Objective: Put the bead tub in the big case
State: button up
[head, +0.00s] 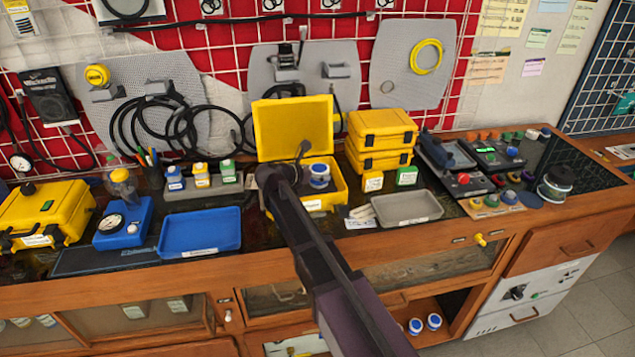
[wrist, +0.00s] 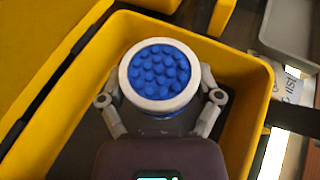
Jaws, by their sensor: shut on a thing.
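The bead tub (wrist: 160,75), white-rimmed with a bumpy blue top, is between the fingers of my gripper (wrist: 160,98), which is shut on it. In the head view the tub (head: 319,176) shows at the open yellow case (head: 338,192), right of the end of my arm. The case's lid (head: 293,128) stands raised at the back. In the wrist view the tub is within the yellow case walls (wrist: 252,120), near the far wall, with its top facing the camera. Its underside is hidden, so I cannot tell whether it touches the case floor.
Two stacked yellow cases (head: 380,140) stand to the right, with a grey tray (head: 407,207) in front of them. A blue tray (head: 200,231) lies to the left. Small labelled bottles (head: 200,175) stand behind it. Two similar blue-and-white tubs (head: 424,324) are on the lower shelf.

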jog(key=shift+f+b, duration=0.85)
jog(key=shift+f, duration=0.3)
jog(key=shift+f, duration=0.15)
jog(key=o, duration=1)
jog(key=shift+c, duration=0.2)
jog(key=shift+r, duration=0.2)
jog(key=shift+s+a+r+p, duration=0.3)
jog(key=shift+s+a+p, duration=0.05)
jog(key=shift+s+a, duration=0.05)
jog(key=p+v, duration=0.3)
jog(key=v, duration=0.6)
jog(key=shift+p+v, duration=0.5)
jog(key=shift+v, duration=0.4)
jog(key=shift+f, duration=0.1)
